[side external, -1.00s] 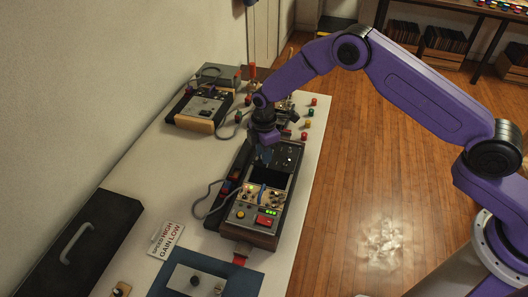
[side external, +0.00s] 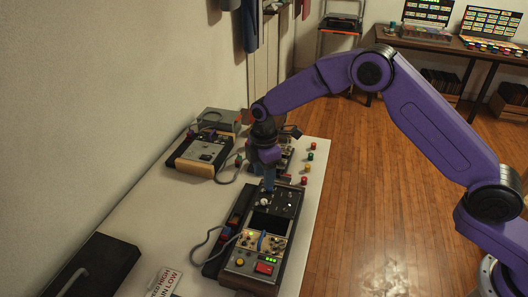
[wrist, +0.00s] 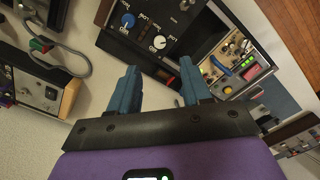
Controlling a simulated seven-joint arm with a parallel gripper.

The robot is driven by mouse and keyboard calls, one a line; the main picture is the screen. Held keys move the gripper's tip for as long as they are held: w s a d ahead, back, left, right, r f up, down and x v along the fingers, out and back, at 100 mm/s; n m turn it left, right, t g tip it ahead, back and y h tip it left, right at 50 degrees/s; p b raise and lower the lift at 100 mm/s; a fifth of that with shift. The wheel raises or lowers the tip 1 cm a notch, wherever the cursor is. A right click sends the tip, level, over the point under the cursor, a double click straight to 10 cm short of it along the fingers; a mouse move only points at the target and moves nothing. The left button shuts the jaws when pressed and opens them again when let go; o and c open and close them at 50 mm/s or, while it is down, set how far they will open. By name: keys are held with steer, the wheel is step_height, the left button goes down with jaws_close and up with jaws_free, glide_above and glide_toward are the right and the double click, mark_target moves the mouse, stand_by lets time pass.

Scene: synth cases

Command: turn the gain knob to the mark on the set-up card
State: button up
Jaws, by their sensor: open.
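A long dark console (side external: 287,200) lies on the white table with knobs on its far panel. A pale knob (side external: 264,202) shows just below my gripper (side external: 268,187) in the side view. In the wrist view my gripper (wrist: 160,66) is open, its blue fingers apart with nothing between them. I cannot read which is the gain knob. The set-up card (side external: 166,283) is cut off by the bottom edge; only part of its lettering shows.
Another device (side external: 202,152) with a cable stands at the far left of the table. Several coloured buttons (side external: 307,168) line the far right edge. A black case (side external: 95,262) is at the near left.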

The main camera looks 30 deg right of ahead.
step_height(320, 180, up, 8)
steer(key=shift+f, duration=0.15)
stand_by(0.6)
steer(key=s+d+r+m, duration=0.15)
steer(key=s+r, duration=0.25)
steer(key=s, duration=0.6)
steer(key=s+d+r+m, duration=0.1)
steer(key=s+d+r, duration=0.25)
steer(key=s, duration=0.55)
steer(key=s+d+m, duration=0.1)
steer(key=s+d, duration=0.5)
steer(key=s, duration=0.4)
steer(key=s+d+m, duration=0.2)
steer(key=s+d, duration=0.5)
steer(key=s, duration=0.3)
steer(key=shift+f, duration=0.15)
